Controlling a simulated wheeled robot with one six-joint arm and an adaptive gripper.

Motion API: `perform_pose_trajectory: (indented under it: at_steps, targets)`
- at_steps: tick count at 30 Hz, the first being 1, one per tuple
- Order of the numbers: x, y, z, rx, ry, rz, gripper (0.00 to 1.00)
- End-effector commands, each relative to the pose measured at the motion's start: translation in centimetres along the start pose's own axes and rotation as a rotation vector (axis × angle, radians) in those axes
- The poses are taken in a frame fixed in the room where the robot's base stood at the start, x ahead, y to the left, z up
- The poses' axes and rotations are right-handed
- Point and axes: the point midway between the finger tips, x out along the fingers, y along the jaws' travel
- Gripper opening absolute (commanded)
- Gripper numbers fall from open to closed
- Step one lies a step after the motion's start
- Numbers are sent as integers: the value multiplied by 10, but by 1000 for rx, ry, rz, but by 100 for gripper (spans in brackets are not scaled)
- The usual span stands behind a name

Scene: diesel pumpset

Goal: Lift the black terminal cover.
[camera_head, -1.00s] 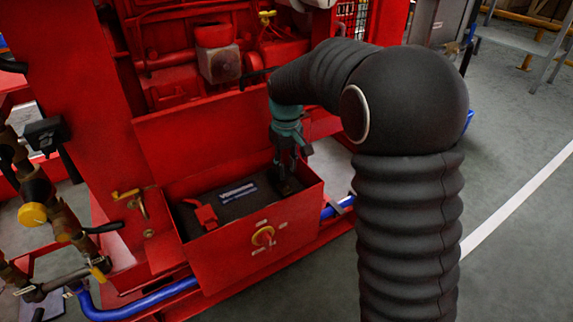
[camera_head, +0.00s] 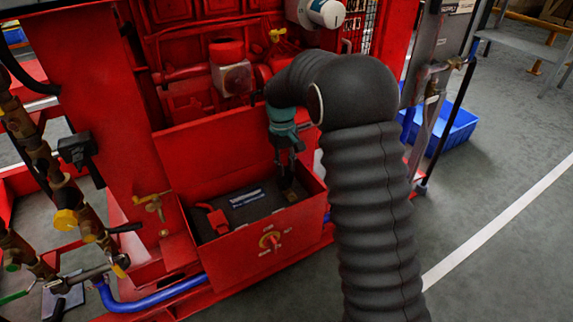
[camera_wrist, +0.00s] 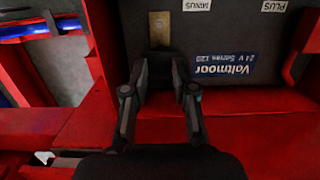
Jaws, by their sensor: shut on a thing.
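My gripper (camera_wrist: 160,88) is shut on the black terminal cover (camera_wrist: 159,66), a small dark block between the fingertips in the wrist view. A tan, metal-looking patch (camera_wrist: 160,28) shows just beyond it, beside the MINUS label (camera_wrist: 197,5). Both are at the black battery (camera_wrist: 228,35), which has a blue Valtmoor label. In the head view my gripper (camera_head: 287,160) reaches down into the right end of the red battery box (camera_head: 262,252). The cover is hard to make out there. I cannot tell whether it is clear of the battery top.
A red terminal cover (camera_head: 213,218) sits at the battery's left end. Pipes and valves (camera_head: 65,220) are at left. Floor at right is clear, with a blue crate (camera_head: 450,130) further back.

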Motion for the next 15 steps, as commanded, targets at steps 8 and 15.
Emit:
perform_pose_trajectory:
  at_steps: [8, 15]
  targets:
    - [-2, 0, -2, 0, 9, 2, 52]
    - [-5, 0, -1, -1, 7, 2, 52]
